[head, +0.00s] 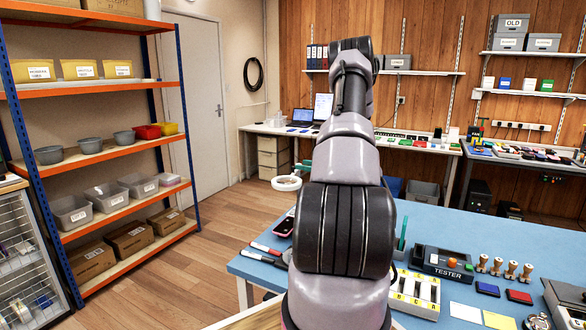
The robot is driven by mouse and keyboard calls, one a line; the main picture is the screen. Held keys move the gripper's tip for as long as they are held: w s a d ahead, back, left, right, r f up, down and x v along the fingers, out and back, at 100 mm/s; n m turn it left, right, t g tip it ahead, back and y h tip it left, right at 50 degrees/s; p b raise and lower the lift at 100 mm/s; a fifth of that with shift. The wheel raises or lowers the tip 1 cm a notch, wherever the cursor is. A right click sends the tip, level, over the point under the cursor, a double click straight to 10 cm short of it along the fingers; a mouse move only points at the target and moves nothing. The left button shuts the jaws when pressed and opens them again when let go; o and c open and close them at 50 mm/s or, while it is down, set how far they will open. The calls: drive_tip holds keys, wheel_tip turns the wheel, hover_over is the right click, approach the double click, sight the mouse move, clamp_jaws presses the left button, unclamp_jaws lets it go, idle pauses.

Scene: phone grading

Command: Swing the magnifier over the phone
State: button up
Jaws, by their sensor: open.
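The magnifier's round, pale-rimmed head (287,183) shows just left of my arm, above the far left part of the blue-topped table (262,268). A short green piece beside it runs behind my arm, so the rest of its support is hidden. A phone (284,227) with a pinkish edge lies on the table below the magnifier head, partly covered by my arm. The magnifier head appears beyond the phone in the picture; I cannot tell their exact offset. My arm rises through the middle of the view, and my gripper does not show.
Pens (265,248) lie on the table's left edge. A green upright post (402,238), a lettered tray (416,293), a tester (442,262), stamps (497,266) and ink pads stand right of my arm. An orange shelf rack (100,155) stands left. The wooden floor between is clear.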

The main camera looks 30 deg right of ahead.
sight(292, 174)
drive_tip(key=d+f+m+t+h, duration=0.1)
drive_tip(key=d+f+m+h, duration=0.1)
drive_tip(key=d+f, duration=0.15)
drive_tip(key=x, duration=0.9)
drive_tip(key=shift+w+a+r, duration=0.25)
drive_tip(key=shift+r, duration=0.1)
clamp_jaws()
idle(0.9)
